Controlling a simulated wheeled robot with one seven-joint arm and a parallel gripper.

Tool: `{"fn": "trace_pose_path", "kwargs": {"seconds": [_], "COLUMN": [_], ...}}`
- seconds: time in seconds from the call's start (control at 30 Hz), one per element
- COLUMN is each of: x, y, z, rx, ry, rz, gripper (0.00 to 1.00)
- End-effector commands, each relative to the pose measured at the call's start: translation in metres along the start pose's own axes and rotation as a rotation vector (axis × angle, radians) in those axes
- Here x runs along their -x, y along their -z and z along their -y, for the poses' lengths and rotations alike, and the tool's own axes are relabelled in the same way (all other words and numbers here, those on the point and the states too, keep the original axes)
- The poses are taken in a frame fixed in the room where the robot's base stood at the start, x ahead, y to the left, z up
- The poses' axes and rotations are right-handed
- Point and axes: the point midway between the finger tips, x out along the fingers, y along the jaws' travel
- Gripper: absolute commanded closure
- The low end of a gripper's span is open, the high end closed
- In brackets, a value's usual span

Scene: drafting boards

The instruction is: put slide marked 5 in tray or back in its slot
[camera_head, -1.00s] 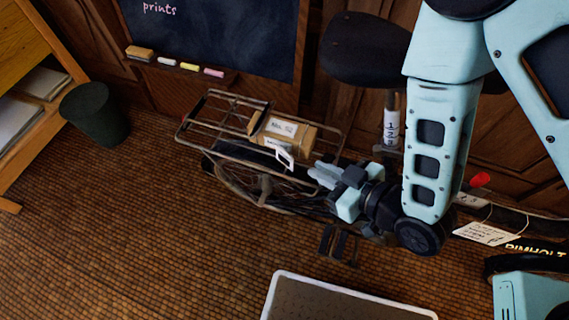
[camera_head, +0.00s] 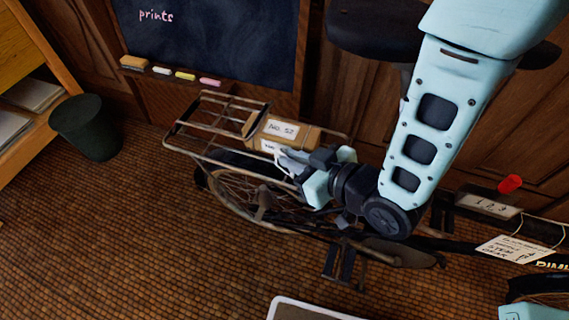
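My gripper (camera_head: 287,163) is at the front of a brown box (camera_head: 303,137) on the rear rack of a bicycle. The box has a white label reading "No. 52" and a second label below it, partly hidden by my gripper. A small white-edged piece (camera_head: 284,171) shows at my fingertips; no mark on it can be read. Whether my fingers are closed on it cannot be told. A white-rimmed flat thing (camera_head: 300,306) with a brown inside, perhaps a tray, is cut off at the bottom edge.
The bicycle rack (camera_head: 215,115) stands before wood panelling. A blackboard (camera_head: 215,45) reading "prints" has chalks on its ledge. A dark bin (camera_head: 88,128) and shelves are at left. A red object (camera_head: 510,183) and a hanging paper tag (camera_head: 513,248) are at right.

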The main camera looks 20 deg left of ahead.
Motion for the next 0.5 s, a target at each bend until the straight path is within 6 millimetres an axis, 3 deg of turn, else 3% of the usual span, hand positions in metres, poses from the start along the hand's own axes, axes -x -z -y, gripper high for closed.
{"fn": "trace_pose_path", "kwargs": {"seconds": [0.2, 0.47, 0.5], "x": [-0.027, -0.029, -0.029], "y": [0.0, 0.001, 0.001], "z": [0.0, 0.0, 0.0], "rx": [0.001, 0.0, 0.0], "ry": [-0.001, -0.001, -0.001], "rz": [-0.001, 0.0, 0.0], "gripper": [0.9, 0.9, 0.98]}}
